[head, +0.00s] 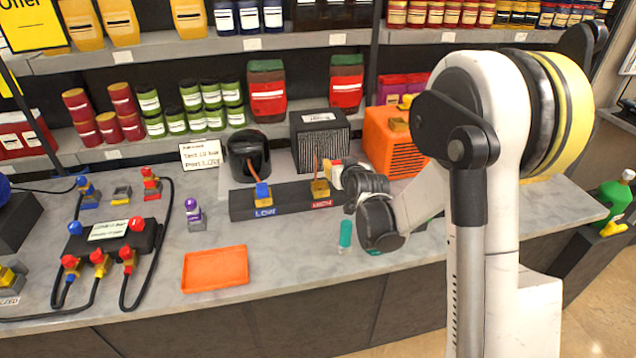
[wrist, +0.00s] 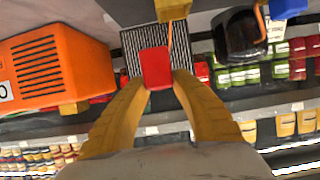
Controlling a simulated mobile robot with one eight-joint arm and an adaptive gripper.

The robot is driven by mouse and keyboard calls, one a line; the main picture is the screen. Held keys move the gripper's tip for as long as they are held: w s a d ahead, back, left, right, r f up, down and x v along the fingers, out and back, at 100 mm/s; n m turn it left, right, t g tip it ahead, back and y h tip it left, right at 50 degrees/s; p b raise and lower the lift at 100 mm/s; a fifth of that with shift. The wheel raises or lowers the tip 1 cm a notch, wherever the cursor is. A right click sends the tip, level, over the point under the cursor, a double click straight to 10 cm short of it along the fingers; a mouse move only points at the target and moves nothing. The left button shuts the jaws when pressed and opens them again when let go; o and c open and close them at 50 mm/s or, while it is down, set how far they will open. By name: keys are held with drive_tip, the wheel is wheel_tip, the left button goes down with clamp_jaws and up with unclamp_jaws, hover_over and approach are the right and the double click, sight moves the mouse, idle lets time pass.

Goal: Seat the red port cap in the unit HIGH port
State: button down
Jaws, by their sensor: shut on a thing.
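My gripper (wrist: 157,88) is shut on the red port cap (wrist: 156,67), which sits between its yellow fingertips. In the head view my gripper (head: 334,174) is beside the HIGH port, and the cap is small and hard to make out there. The unit (head: 290,204) is a long dark block. Its HIGH port (head: 320,189) is a yellow fitting with a copper tube above a red HIGH label. In the wrist view the yellow fitting (wrist: 173,9) is at the top edge, apart from the cap in the picture. The blue LOW port (head: 263,194) is to the left.
An orange machine (head: 395,145) is behind my gripper, and a dark ribbed box (head: 319,139) and a black pot (head: 249,155) stand behind the unit. An orange tray (head: 215,269) lies in front. A dark manifold (head: 112,236) with hoses is at left.

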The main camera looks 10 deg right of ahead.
drive_tip(key=w+a+f, duration=0.1)
drive_tip(key=w+a, duration=0.1)
drive_tip(key=w+a+f+b, duration=0.1)
drive_tip(key=w+f, duration=0.1)
drive_tip(key=shift+a+f, duration=0.2)
drive_tip(key=shift+a, duration=0.15)
drive_tip(key=shift+f+b, duration=0.95)
drive_tip(key=shift+f, duration=1)
drive_tip(key=shift+f, duration=0.15)
drive_tip(key=c, duration=1.1)
unclamp_jaws()
drive_tip(key=shift+c, duration=0.2)
